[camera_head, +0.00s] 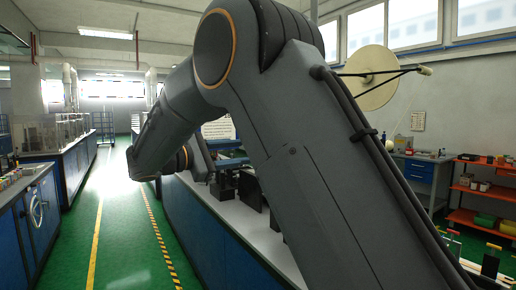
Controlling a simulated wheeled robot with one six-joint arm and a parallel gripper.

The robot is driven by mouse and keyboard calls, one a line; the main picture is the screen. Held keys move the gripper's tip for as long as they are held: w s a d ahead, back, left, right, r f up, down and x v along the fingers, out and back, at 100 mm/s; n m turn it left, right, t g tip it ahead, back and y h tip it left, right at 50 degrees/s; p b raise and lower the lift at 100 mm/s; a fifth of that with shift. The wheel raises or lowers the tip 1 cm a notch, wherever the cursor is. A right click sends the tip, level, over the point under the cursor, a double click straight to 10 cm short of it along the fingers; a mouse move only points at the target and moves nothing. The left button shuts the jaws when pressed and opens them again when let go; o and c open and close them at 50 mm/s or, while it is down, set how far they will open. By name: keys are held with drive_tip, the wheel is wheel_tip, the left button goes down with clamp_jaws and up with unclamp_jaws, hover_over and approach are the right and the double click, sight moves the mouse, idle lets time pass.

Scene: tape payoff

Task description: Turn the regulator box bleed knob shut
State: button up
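I cannot make out the regulator box or its bleed knob in the head view. My own grey arm fills the middle of the picture and hides much of the bench behind it. My gripper does not show clearly; the arm's far end bends down over the left side of the long bench. Some small dark parts (250,188) stand on the pale top of this blue bench (205,222), partly behind my arm. I cannot tell what they are.
A large cream reel (368,75) stands behind my arm at upper right. A blue cabinet (418,172) and orange shelves (470,196) stand at right. Another blue bench with a handwheel (36,208) is at left. The green aisle (125,225) between the benches is clear.

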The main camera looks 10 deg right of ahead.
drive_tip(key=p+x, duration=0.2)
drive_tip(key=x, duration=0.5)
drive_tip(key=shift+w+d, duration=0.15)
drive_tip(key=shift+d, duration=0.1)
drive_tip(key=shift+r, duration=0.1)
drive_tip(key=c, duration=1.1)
